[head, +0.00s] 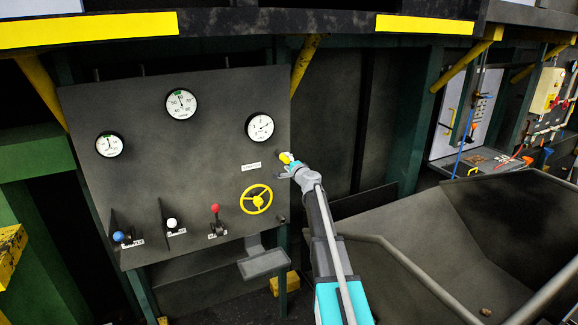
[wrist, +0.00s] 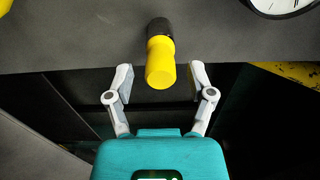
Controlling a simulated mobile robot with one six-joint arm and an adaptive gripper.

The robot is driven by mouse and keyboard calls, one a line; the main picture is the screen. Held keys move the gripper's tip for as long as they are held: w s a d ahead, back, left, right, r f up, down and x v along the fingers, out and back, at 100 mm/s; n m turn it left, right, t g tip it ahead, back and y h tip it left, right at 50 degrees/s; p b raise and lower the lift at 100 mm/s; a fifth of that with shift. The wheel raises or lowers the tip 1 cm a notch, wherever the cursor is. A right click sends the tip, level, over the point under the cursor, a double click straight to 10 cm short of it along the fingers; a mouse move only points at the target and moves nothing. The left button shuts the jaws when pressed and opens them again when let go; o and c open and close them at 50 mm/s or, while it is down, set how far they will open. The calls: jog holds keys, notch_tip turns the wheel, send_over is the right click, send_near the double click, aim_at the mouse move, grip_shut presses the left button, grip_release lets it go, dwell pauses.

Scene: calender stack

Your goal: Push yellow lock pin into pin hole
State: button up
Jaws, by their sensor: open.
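The yellow lock pin (wrist: 160,62) has a yellow grip and a black collar (wrist: 159,27) at its far end, against the dark panel. In the head view, the pin (head: 286,157) shows as a small yellow spot near the panel's right edge. My gripper (wrist: 160,76) is open, with one finger on each side of the yellow grip and gaps showing between. In the head view my gripper (head: 287,168) is at the pin, in front of the panel. The pin hole is not visible, and I cannot tell how deep the pin sits.
The panel (head: 165,110) carries three gauges, a yellow handwheel (head: 256,199) just below my gripper, and levers with blue, white and red knobs lower left. A small grey tray (head: 264,263) juts out below. A large grey bin (head: 440,230) stands at right.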

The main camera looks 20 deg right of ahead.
jog(key=shift+w, duration=1.15)
grip_shut()
